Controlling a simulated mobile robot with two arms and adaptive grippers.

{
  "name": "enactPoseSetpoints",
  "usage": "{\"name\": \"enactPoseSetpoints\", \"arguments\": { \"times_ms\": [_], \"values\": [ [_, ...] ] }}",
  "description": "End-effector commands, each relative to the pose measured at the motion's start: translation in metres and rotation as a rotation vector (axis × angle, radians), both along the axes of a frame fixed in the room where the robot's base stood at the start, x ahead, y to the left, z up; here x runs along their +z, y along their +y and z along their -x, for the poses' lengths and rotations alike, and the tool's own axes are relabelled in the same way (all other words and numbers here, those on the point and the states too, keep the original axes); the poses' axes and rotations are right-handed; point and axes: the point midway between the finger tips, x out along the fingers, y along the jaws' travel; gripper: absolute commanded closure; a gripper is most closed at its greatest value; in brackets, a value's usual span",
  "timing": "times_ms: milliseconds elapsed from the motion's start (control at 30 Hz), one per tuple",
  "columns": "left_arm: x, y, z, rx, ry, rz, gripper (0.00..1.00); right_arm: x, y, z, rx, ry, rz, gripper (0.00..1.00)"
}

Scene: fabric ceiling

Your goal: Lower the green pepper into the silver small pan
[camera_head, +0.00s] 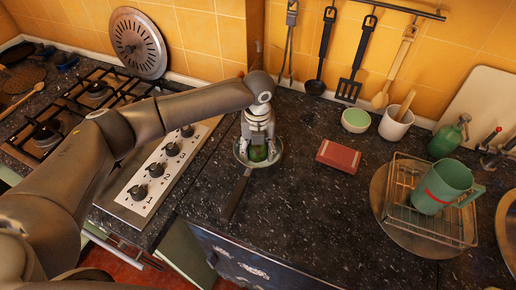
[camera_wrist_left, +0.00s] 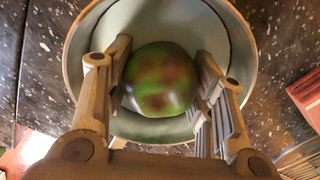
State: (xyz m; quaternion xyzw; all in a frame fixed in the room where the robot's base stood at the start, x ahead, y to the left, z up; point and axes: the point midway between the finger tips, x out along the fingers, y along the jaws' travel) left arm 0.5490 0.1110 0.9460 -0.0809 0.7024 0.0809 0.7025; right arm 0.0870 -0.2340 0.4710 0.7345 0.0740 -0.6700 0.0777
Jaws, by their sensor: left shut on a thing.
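The green pepper (camera_wrist_left: 160,80) is round with brownish-red patches. It sits between the two fingers of my left gripper (camera_head: 258,148), which is shut on it. In the head view only a bit of the pepper (camera_head: 258,154) shows below the fingers. The silver small pan (camera_head: 277,152) is on the dark counter right of the stove, its dark handle toward the front. In the wrist view the pan's rim (camera_wrist_left: 250,60) surrounds the pepper and fingertips. I cannot tell whether the pepper touches the pan's bottom. My right gripper is not in view.
A red box (camera_head: 339,156) lies right of the pan. A small green-topped bowl (camera_head: 355,119) and a white utensil pot (camera_head: 396,123) stand behind it. A wire rack (camera_head: 405,215) with a green mug (camera_head: 441,187) is at the right. The stove (camera_head: 150,170) is at the left. The front counter is clear.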

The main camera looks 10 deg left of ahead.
Motion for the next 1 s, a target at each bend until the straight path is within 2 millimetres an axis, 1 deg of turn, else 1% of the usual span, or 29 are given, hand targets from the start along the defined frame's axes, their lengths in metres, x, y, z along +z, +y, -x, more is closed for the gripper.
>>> {"name": "enactPoseSetpoints", "arguments": {
  "times_ms": [267, 300, 500, 733, 833, 933, 1000],
  "values": [
    [-0.001, 0.000, 0.000, 0.000, 0.000, 0.000, 0.76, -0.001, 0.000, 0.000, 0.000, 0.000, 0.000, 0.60],
    [-0.001, 0.000, 0.000, 0.000, 0.000, 0.000, 0.49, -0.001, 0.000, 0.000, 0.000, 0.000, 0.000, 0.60],
    [-0.001, 0.000, 0.000, 0.000, 0.000, 0.000, 0.25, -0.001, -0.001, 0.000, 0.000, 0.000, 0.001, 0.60],
    [-0.001, 0.000, 0.000, 0.000, 0.000, 0.000, 0.25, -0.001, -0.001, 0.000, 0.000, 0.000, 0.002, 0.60],
    [0.000, 0.000, 0.000, 0.000, 0.000, 0.000, 0.25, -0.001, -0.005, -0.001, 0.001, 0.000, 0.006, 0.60],
    [0.008, 0.000, -0.001, 0.000, -0.001, 0.000, 0.25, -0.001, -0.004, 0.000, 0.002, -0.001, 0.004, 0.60],
    [0.019, 0.000, -0.001, 0.000, -0.003, 0.001, 0.25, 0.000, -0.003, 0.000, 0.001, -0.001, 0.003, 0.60]
  ]
}}
